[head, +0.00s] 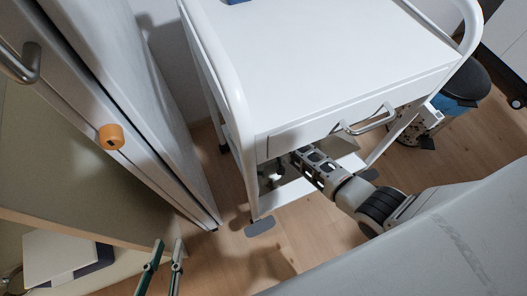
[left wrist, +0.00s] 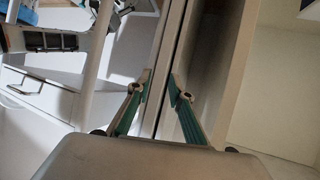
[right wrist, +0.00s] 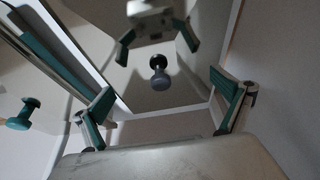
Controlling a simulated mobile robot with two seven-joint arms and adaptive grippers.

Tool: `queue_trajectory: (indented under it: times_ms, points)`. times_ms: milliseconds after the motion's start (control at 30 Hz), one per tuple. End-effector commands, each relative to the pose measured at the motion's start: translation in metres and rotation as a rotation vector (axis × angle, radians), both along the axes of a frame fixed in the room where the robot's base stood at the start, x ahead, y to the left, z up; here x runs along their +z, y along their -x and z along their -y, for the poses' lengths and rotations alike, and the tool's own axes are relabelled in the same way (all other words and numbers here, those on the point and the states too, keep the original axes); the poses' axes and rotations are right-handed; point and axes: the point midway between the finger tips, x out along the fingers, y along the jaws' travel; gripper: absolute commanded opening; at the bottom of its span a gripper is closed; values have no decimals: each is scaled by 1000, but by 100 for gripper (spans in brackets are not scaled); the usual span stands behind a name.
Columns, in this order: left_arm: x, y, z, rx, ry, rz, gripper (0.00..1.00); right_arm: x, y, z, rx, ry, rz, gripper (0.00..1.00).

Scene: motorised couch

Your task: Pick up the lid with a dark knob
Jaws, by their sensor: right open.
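The lid (right wrist: 138,68) shows in the right wrist view as a shiny grey surface that mirrors my gripper. Its dark knob (right wrist: 159,80) stands near the middle, between my fingers but beyond their tips. My right gripper (right wrist: 168,98) is open, with one finger on each side of the knob and nothing between them. In the head view my right arm reaches under the drawer of the white cart, and its gripper (head: 272,172) is partly hidden there. The lid cannot be made out in the head view. My left gripper (head: 166,246) is open and empty at the bottom, away from the cart.
The white cart (head: 330,60) has a drawer handle (head: 366,120) above my right arm. A teal knob (right wrist: 22,113) shows at left in the right wrist view. A tall cabinet (head: 150,110) with an orange knob (head: 111,137) stands left. A black stool (head: 468,80) stands right.

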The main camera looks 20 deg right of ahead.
Motion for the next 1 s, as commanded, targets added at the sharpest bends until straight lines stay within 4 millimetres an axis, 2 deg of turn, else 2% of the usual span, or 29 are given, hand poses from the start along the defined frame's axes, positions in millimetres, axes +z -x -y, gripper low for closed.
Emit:
queue_trajectory:
  times_ms: [33,367,467,767,1000]
  points:
    - [-4,1,2,3,14,-7,21,-13,4,-1,0,0,-10,100]
    - [7,-4,4,8,32,14,21,-8,-7,-1,0,-1,5,100]
    - [7,-4,4,8,32,14,21,-8,-7,-1,0,-1,5,79]
    - [6,-4,4,8,31,13,21,-10,-5,-1,0,-1,1,1]
    - [5,-4,4,8,31,11,21,-12,-3,-1,0,-1,-2,0]
